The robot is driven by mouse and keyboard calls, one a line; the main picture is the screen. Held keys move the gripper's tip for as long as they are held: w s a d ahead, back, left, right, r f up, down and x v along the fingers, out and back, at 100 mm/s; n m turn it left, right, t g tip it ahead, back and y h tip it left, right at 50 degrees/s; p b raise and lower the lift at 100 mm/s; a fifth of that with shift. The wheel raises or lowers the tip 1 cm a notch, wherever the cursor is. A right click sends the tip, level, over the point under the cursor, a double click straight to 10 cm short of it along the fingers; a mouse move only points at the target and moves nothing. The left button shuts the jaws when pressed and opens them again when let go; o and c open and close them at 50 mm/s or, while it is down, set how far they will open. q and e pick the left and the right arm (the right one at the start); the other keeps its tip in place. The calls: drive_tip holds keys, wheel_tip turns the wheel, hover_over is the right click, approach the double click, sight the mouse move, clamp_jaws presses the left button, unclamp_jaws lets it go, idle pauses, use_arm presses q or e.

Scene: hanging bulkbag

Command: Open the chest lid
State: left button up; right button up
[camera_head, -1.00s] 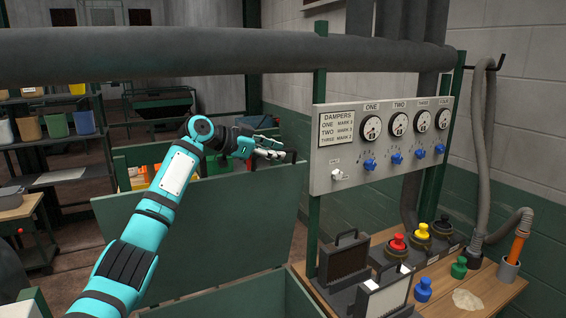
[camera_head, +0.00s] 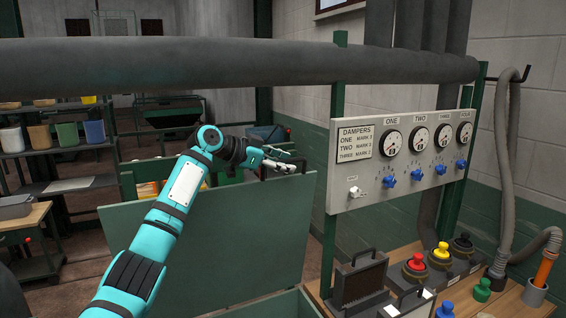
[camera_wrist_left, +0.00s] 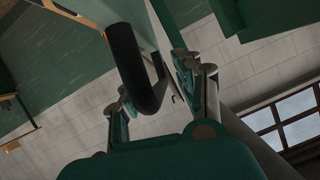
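The chest lid (camera_head: 225,240) is a wide dark green panel. It stands raised, steeply tilted, above the chest body (camera_head: 270,306), whose edge shows at the bottom of the head view. My left gripper (camera_head: 290,163) is at the lid's upper right edge, by a black handle. In the left wrist view, the black looped handle (camera_wrist_left: 135,70) lies between the spread fingers of my left gripper (camera_wrist_left: 165,95). The fingers look apart, not clamped on it. My right gripper is not in view.
A thick grey pipe (camera_head: 180,67) crosses above the lid. A damper panel (camera_head: 400,160) with dials and blue knobs stands to the right, over a wooden bench (camera_head: 490,306) with coloured buttons. Shelves with pots (camera_head: 66,135) stand at the left.

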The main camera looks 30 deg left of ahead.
use_arm(q)
drive_tip(key=shift+s+a+r, duration=0.1)
drive_tip(key=shift+s+r, duration=0.15)
drive_tip(key=shift+r, duration=0.05)
drive_tip(key=v, duration=1.1)
drive_tip(key=shift+s+a, duration=0.15)
drive_tip(key=shift+a, duration=0.05)
drive_tip(key=shift+f, duration=0.2)
